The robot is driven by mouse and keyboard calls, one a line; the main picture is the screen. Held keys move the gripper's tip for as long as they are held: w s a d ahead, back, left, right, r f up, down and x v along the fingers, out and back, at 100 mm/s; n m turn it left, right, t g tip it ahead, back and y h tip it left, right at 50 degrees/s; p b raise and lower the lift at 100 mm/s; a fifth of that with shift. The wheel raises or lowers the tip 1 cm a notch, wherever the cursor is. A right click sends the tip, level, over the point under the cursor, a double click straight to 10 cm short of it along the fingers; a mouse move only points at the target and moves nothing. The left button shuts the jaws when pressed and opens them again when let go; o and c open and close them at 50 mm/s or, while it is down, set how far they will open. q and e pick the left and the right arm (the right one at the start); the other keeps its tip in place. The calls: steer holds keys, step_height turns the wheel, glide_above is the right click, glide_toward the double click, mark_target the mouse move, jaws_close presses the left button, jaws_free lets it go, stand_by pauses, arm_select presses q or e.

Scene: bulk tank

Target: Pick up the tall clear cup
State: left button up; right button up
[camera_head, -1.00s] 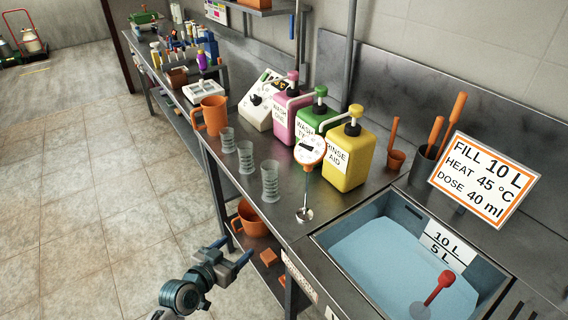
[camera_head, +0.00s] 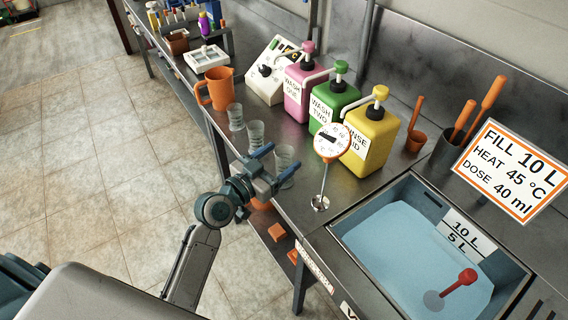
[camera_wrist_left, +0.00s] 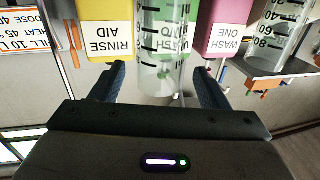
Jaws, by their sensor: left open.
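The tall clear cup (camera_head: 285,165) with dark graduation marks stands upright on the steel counter, the nearest to the sink of 3 clear cups in a row. My left gripper (camera_head: 275,163) is open at the counter's front edge, its blue fingers pointing at this cup and partly covering it in the head view. In the left wrist view, which is upside down, a clear marked cup (camera_wrist_left: 160,75) shows between the two open fingers (camera_wrist_left: 161,88). I cannot tell whether the fingers touch it. My right gripper is not in view.
Two more clear cups (camera_head: 256,134) (camera_head: 236,117) stand to the left, then an orange jug (camera_head: 216,88). Behind are pink (camera_head: 299,92), green (camera_head: 334,106) and yellow (camera_head: 370,140) pump bottles. A thermometer (camera_head: 331,143) stands to the right, before the sink (camera_head: 340,229).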

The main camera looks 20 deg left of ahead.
mark_target(290, 150)
arm_select(q)
steer(key=p+x, duration=0.1)
steer(key=x, duration=0.3)
steer(key=shift+r, duration=0.2)
steer(key=shift+w+d+f, duration=0.1)
steer(key=shift+w+f, duration=0.05)
steer(key=c, duration=1.1)
steer(key=shift+o, duration=0.2)
